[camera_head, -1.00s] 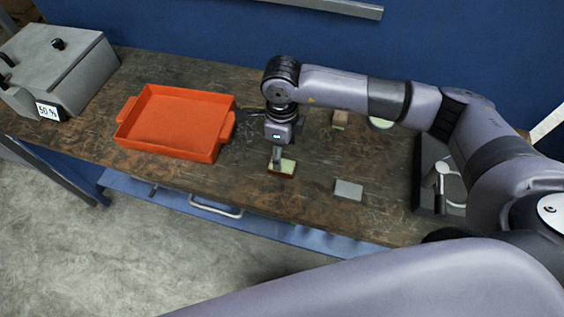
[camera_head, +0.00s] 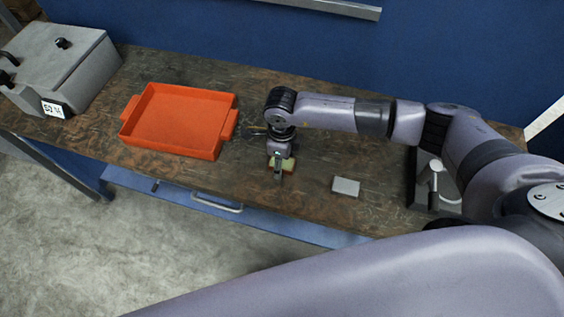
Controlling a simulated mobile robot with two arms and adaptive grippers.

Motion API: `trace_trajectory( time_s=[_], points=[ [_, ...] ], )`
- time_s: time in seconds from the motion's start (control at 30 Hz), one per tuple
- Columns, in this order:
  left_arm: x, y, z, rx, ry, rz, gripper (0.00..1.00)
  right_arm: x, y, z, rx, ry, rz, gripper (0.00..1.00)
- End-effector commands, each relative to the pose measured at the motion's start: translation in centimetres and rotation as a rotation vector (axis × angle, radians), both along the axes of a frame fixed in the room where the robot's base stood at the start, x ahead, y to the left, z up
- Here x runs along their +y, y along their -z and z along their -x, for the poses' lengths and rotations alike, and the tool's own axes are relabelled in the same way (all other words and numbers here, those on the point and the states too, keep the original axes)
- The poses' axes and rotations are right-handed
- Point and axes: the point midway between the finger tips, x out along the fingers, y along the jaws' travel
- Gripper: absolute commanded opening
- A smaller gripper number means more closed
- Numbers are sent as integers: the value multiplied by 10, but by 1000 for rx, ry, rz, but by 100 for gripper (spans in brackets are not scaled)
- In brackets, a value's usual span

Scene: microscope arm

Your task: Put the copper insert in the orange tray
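The orange tray (camera_head: 229,125) stands empty on the workbench, left of my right gripper. My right gripper (camera_head: 280,174) points down at a small block (camera_head: 291,164) with a pale greenish top and a brownish edge. A finger crosses in front of this block and the gripper hides much of it. I cannot tell whether the fingers are closed on it, or whether it is the copper insert. A flat grey plate (camera_head: 346,187) lies to the right, near the front edge. My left gripper is not in view.
A grey box (camera_head: 62,65) with a small display stands at the bench's left end. A dark stand with a pale lever (camera_head: 434,172) is at the right. Dark thin items (camera_head: 254,131) lie beside the tray. Bare bench (camera_head: 225,180) lies in front of the tray.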

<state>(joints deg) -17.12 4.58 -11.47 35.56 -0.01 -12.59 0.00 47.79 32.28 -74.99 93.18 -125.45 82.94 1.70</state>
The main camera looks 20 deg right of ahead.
Motion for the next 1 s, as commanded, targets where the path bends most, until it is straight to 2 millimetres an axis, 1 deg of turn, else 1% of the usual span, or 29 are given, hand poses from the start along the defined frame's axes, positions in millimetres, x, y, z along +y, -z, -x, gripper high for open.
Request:
trace_trajectory(
  time_s=[0.07, 0.77, 1.0],
  points=[
    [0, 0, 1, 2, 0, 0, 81, 0, 0, 0, 0, 0, 0, 47],
    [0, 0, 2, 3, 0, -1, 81, 0, -1, 0, 0, 1, 0, 0],
    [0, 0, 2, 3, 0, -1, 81, 0, -2, -1, -2, 1, -2, 0]
  ],
)
